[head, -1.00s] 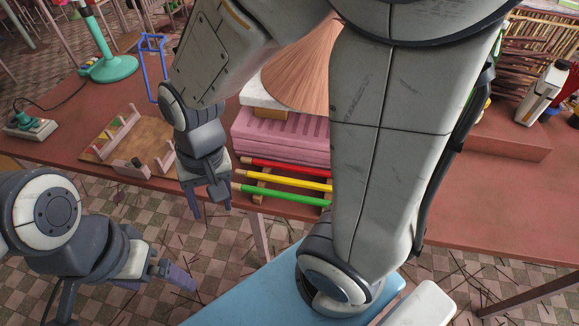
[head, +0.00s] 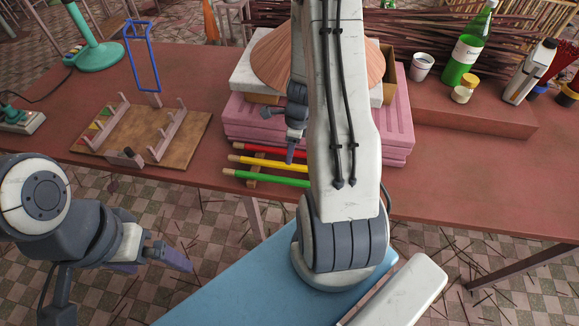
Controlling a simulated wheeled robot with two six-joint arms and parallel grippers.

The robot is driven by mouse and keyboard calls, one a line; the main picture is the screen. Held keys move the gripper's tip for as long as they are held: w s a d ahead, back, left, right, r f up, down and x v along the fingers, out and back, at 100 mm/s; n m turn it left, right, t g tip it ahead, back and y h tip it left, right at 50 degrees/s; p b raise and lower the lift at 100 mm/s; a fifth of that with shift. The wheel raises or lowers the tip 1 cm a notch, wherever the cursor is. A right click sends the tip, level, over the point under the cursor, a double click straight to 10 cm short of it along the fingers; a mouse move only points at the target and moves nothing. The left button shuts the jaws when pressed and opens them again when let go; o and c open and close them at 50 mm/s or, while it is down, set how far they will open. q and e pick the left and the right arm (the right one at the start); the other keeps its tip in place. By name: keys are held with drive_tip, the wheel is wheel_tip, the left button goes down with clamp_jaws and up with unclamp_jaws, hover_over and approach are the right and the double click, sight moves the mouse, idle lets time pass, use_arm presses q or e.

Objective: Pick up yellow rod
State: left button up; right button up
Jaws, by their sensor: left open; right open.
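The yellow rod (head: 262,163) lies between a red rod (head: 258,147) and a green rod (head: 262,179) on a small wooden rack (head: 257,172) near the table's front edge. Their pale left ends show; their right ends are hidden behind my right arm. My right gripper (head: 291,155) points down over the middle of the rods, close to the red and yellow ones. It is open, partly hidden by my arm, and I cannot tell whether it touches a rod. My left gripper (head: 172,261) is open and empty, low in front of the table.
Pink slabs (head: 395,125) carrying a brown cone (head: 272,60) stand just behind the rods. A wooden board with pegs (head: 178,140) and a blue frame (head: 130,55) are left. A green bottle (head: 465,58) stands back right. The table's right front (head: 480,190) is clear.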

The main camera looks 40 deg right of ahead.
drive_tip(key=f, duration=0.2)
drive_tip(key=f+b, duration=0.2)
drive_tip(key=f, duration=0.1)
drive_tip(key=shift+a+f, duration=0.3)
drive_tip(key=shift+f, duration=0.05)
drive_tip(key=shift+c, duration=0.3)
clamp_jaws()
